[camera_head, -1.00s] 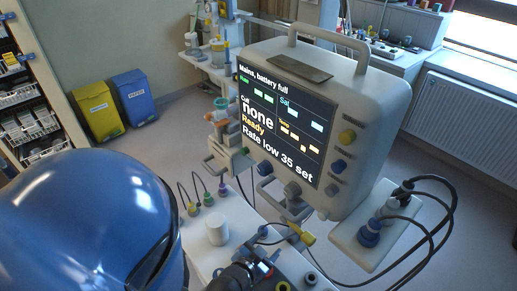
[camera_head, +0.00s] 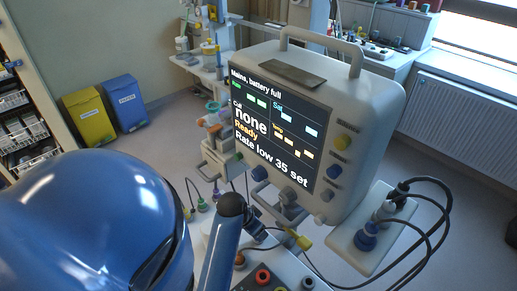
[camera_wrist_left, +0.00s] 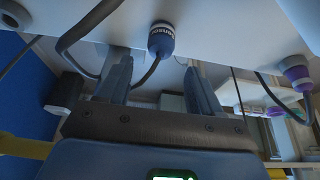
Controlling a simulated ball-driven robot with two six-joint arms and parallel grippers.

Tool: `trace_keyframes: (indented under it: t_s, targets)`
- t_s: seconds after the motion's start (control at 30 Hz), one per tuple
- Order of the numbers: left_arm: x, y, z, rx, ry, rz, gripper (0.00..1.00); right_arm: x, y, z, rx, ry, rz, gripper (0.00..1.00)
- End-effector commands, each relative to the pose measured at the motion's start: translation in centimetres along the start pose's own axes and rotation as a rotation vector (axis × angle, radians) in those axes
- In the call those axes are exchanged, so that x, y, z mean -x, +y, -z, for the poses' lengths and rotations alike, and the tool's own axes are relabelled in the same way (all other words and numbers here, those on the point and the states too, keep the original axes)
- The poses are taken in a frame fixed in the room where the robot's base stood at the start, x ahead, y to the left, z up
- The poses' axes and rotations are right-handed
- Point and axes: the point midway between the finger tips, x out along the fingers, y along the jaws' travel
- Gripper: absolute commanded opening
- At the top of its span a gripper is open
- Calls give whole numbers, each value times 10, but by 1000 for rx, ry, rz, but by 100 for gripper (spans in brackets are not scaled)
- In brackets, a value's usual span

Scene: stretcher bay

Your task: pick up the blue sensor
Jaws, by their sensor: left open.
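In the left wrist view, the blue sensor (camera_wrist_left: 161,40), a short dark-blue plug with white lettering and a dark cable, hangs from a pale surface. My left gripper (camera_wrist_left: 157,66) is open below it, one finger on each side. The sensor shows between and beyond the fingertips, with no visible contact. I cannot tell for sure which item in the head view is this sensor. My left gripper is not clearly visible there; my blue arm link covers part of the trolley. My right gripper is not in view.
A monitor (camera_head: 350,115) with knobs stands over a pale trolley. A plate (camera_head: 345,238) beside it carries thick plugs and looping black cables. A purple connector (camera_wrist_left: 296,74) hangs at right in the wrist view. Yellow (camera_head: 88,118) and blue (camera_head: 125,102) bins stand behind on open floor.

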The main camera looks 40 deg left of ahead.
Motion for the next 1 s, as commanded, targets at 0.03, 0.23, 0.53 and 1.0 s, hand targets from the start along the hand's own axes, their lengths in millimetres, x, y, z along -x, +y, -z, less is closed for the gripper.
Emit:
trace_keyframes:
  t_s: [0.03, 0.23, 0.53, 1.0]
  targets:
    - [-4, 1, -1, -1, -2, -2, 65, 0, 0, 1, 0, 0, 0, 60]
    - [-18, 2, -3, 0, -3, -2, 65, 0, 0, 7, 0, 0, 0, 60]
    - [-52, 4, -6, -1, 0, 0, 65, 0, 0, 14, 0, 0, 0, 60]
    - [-57, 3, -6, -1, 1, 1, 45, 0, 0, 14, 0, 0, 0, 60]
